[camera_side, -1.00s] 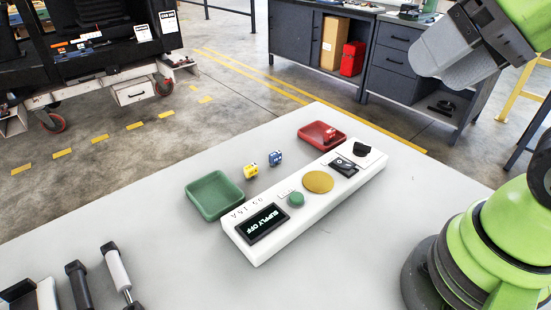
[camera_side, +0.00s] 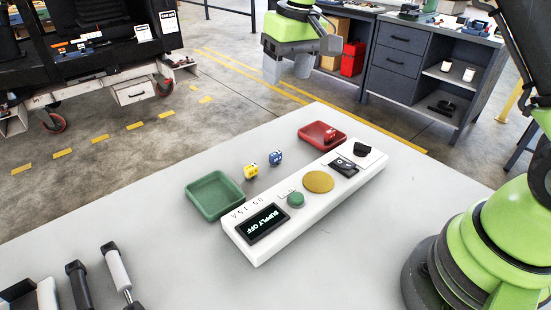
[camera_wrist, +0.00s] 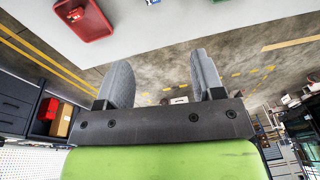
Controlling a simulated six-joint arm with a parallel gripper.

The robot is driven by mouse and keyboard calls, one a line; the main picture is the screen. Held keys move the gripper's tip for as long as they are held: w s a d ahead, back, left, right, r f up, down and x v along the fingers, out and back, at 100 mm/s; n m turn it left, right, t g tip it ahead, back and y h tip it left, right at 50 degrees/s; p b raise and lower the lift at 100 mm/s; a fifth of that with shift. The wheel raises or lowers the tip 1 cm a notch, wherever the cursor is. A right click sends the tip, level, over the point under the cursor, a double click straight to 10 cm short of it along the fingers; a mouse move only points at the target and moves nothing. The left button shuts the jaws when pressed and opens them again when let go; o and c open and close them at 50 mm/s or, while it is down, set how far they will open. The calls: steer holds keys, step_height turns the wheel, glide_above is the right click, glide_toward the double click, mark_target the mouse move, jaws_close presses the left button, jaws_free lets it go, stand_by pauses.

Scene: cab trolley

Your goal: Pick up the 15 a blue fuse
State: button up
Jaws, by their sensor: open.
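The blue fuse (camera_side: 276,158) stands on the pale table, just right of a yellow fuse (camera_side: 251,171). In the wrist view part of a blue piece (camera_wrist: 152,2) shows at the top edge, cut off by the frame. My gripper (camera_side: 288,70) is high above the table's far side, up and slightly right of the blue fuse in the side view. Its two grey fingers (camera_wrist: 160,75) are apart with nothing between them. It touches nothing.
A green tray (camera_side: 196,206) lies left of the fuses. A red tray (camera_side: 337,143), also in the wrist view (camera_wrist: 98,33), holds a red fuse (camera_side: 330,135). A white tester (camera_side: 335,203) reading "SUPPLY OFF" lies in front. Tools lie at the lower left.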

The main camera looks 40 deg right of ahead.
steer(key=g, duration=0.2)
glide_toward(274, 153)
steer(key=shift+n+h, duration=0.3)
steer(key=shift+n, duration=0.2)
step_height(274, 153, down, 5)
steer(key=shift+s+r, duration=0.1)
steer(key=shift+s, duration=0.05)
steer(key=f, duration=0.5)
steer(key=shift+w+a+f, duration=0.15)
steer(key=shift+w+f, duration=0.05)
steer(key=shift+f, duration=0.1)
steer(key=shift+c, duration=0.4)
steer(key=c, duration=0.9)
